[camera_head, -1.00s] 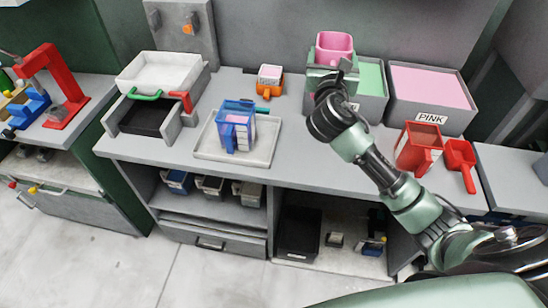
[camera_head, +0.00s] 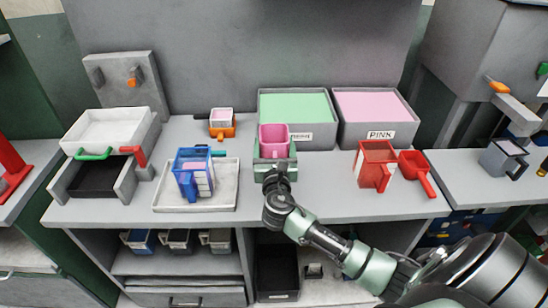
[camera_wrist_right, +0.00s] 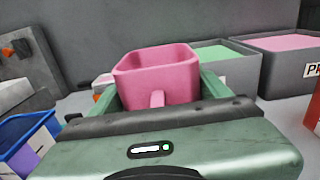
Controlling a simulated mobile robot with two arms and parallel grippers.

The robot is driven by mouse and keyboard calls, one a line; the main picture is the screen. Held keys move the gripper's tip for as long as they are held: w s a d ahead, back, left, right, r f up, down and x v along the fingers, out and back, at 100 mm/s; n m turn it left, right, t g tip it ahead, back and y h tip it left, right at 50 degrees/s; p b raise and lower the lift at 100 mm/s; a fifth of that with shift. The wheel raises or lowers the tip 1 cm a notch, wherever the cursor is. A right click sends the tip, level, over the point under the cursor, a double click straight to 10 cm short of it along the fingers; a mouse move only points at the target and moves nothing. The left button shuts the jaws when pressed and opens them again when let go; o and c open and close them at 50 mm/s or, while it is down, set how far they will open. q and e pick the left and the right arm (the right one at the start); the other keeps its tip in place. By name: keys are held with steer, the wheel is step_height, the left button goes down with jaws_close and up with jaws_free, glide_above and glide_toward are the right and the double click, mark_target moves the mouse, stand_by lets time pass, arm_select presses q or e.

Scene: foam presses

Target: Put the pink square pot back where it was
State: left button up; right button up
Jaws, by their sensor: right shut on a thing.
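The pink square pot (camera_head: 273,138) is between the fingers of my right gripper (camera_head: 274,152), which is shut on it. The pot is upright, in front of the left part of the green-filled bin. In the right wrist view the pot (camera_wrist_right: 157,76) sits between the two green fingers (camera_wrist_right: 160,95), its handle towards the gripper body. The gripper hides the pot's underside, so I cannot tell whether it touches the counter. My left gripper is not in view.
Behind are the green-filled bin (camera_head: 293,104) and the bin labelled PINK (camera_head: 372,106). A blue pot (camera_head: 190,172) stands on a white tray (camera_head: 172,207) to the left. A red pot (camera_head: 374,166) and red scoop (camera_head: 416,172) are right.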

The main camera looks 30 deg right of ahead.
step_height(320, 180, down, 4)
steer(key=shift+f, duration=0.1)
steer(key=shift+f+b, duration=0.1)
steer(key=shift+b, duration=0.2)
steer(key=o, duration=1.5)
steer(key=shift+r, duration=0.2)
steer(key=b+v, duration=0.1)
steer(key=v, duration=1.1)
